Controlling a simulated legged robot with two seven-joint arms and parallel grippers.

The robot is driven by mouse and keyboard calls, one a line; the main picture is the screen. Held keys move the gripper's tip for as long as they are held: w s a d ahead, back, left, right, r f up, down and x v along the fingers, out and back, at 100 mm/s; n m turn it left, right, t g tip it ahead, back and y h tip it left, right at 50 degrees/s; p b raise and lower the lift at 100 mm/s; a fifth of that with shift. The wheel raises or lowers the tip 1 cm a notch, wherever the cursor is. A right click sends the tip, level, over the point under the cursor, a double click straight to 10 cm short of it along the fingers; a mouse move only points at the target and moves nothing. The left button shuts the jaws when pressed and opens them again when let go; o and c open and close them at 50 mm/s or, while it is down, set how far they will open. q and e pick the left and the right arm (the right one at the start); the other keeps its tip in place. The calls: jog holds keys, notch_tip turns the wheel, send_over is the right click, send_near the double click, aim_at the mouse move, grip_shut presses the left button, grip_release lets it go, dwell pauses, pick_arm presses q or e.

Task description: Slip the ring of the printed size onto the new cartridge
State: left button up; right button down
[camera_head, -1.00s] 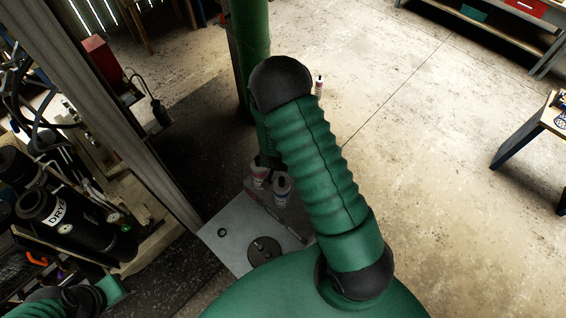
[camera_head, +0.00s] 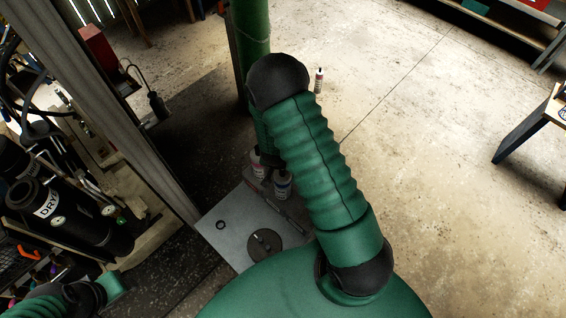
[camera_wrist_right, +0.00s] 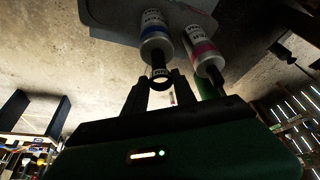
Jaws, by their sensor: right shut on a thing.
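Two white cartridges stand side by side at the far end of a grey plate (camera_head: 212,247): one with a red-pink band (camera_head: 258,168), one with a blue band (camera_head: 283,186). In the right wrist view, the blue-banded cartridge (camera_wrist_right: 154,38) points its narrow end towards my right gripper (camera_wrist_right: 160,82). The pink-banded cartridge (camera_wrist_right: 205,52) is to its right. My right gripper is shut on a small dark ring (camera_wrist_right: 160,72), at the blue cartridge's narrow end. I cannot tell whether the ring is around that end or in front of it. My left gripper is out of view.
Another dark ring (camera_head: 220,225) and a round dark disc (camera_head: 264,243) lie on the plate. A post (camera_head: 120,100) and dark cylinders (camera_head: 48,205) stand at left. A small bottle (camera_head: 319,80) stands beyond my right arm. The floor at right is mostly clear.

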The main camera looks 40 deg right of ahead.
jog(key=shift+a+r, duration=0.2)
jog(key=shift+a, duration=0.3)
jog(key=shift+d+f, duration=0.15)
jog(key=shift+d, duration=0.75)
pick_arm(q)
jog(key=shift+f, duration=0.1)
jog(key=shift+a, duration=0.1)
pick_arm(e)
jog(key=shift+a, duration=0.1)
jog(key=shift+a, duration=0.6)
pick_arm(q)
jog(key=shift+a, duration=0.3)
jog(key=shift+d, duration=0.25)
pick_arm(e)
jog(key=shift+d, duration=0.25)
